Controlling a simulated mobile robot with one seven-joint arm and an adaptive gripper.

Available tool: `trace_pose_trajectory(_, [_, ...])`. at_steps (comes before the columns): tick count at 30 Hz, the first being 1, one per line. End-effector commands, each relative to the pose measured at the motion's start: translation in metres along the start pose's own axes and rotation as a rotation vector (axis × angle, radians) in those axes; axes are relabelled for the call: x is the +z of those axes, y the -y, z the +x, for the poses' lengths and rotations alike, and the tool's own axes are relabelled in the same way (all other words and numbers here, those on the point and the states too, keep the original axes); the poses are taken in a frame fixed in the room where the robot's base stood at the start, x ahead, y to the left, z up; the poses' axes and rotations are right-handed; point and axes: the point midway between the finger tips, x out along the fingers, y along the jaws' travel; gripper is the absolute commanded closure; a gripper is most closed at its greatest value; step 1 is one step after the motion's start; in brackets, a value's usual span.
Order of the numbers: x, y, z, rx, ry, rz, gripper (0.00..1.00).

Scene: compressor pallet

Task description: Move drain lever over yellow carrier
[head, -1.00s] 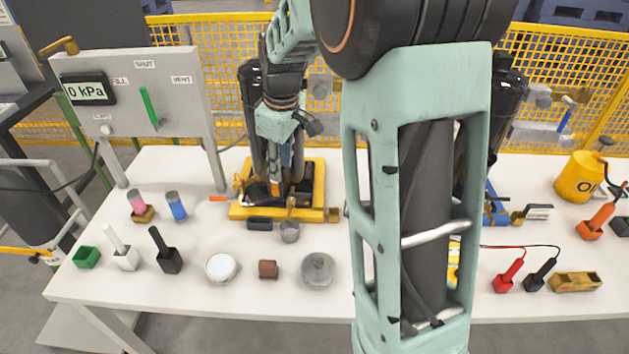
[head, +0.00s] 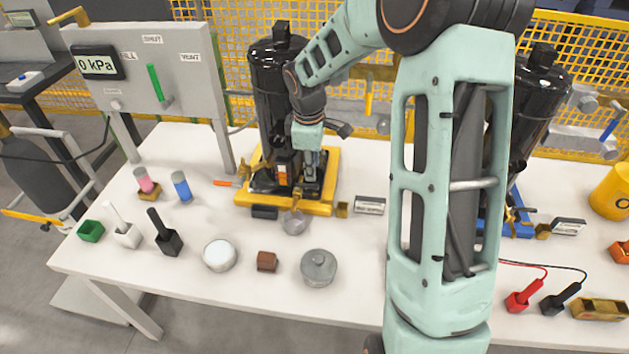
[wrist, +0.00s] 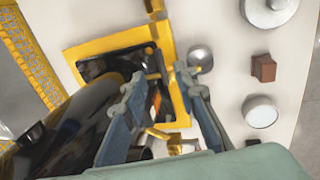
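The yellow carrier (head: 325,185) is a yellow frame on the white table, holding a tall black compressor (head: 277,75). A small brass lever (head: 297,198), probably the drain lever, rises at the carrier's front edge above a grey cup (head: 294,223). My gripper (head: 307,172) points down at the front of the compressor, above the carrier. In the wrist view, my gripper (wrist: 160,74) has its two fingers apart with a clear gap. The right finger lies close to the brass lever; whether they touch cannot be told. The carrier (wrist: 110,42) also shows there.
A white round tub (head: 220,256), brown block (head: 267,262) and grey lidded pot (head: 319,268) stand in front. A gauge panel (head: 145,65) rises at left. A brass valve with an orange handle (head: 226,183) is at the carrier's left. My arm hides the table's middle right.

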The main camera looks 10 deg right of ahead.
Motion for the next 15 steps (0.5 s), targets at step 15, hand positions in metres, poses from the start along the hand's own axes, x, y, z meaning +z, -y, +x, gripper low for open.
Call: trace_pose_trajectory(15, [0.000,0.000,0.073,0.001,0.000,0.002,0.73])
